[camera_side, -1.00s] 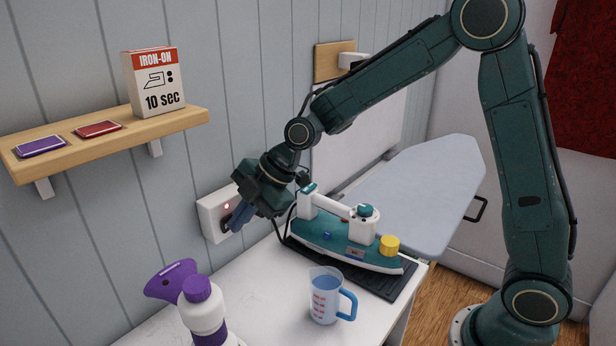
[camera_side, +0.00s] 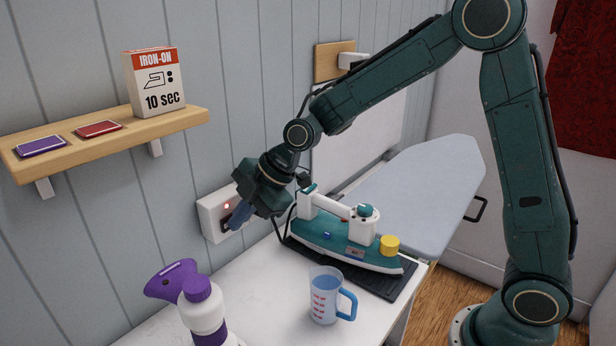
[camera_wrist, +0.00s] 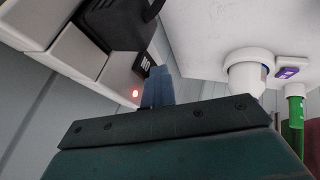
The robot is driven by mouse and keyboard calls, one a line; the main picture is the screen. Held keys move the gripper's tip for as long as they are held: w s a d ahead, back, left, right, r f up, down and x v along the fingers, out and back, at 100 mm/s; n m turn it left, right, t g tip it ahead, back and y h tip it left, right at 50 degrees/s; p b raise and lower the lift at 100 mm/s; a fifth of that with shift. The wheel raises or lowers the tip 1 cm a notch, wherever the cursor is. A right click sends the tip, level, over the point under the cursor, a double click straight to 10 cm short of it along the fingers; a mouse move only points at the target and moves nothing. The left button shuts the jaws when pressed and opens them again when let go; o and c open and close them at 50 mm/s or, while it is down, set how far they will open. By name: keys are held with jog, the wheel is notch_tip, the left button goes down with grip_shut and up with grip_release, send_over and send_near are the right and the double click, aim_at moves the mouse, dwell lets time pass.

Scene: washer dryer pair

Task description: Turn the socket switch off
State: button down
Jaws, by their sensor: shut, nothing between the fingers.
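The white wall socket (camera_side: 208,217) is on the panelled wall above the table's back edge. Its small red light (camera_side: 226,206) is lit. It also shows in the wrist view (camera_wrist: 120,70), with the red light (camera_wrist: 135,93) lit and a dark switch (camera_wrist: 144,65) beside it. A black plug (camera_wrist: 115,20) sits in the socket. My gripper (camera_side: 236,222) is shut and empty, with its blue fingertips at the front of the socket by the switch. In the wrist view the fingertips (camera_wrist: 158,72) cover part of the switch area. I cannot tell whether they touch it.
The iron (camera_side: 340,240) rests on a dark mat (camera_side: 390,288) right of the socket. A measuring jug (camera_side: 325,297) and a purple-topped spray bottle (camera_side: 205,305) stand on the white table (camera_side: 262,300). A shelf (camera_side: 180,124) with a box (camera_side: 155,82) is above left.

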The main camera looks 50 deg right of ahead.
jog(key=shift+w+d, duration=0.2)
jog(key=shift+d, duration=0.5)
jog(key=shift+r, duration=0.1)
jog(key=shift+s, duration=0.1)
jog(key=s+d+r, duration=0.4)
jog(key=s+r, duration=0.3)
jog(key=s, duration=0.1)
jog(key=shift+s+d+r, duration=0.15)
jog(key=shift+d+r, duration=0.1)
jog(key=shift+r, duration=0.15)
dwell(0.3)
jog(key=shift+s+a+n, duration=0.2)
jog(key=shift+a+n, duration=0.3)
jog(key=shift+a, duration=0.1)
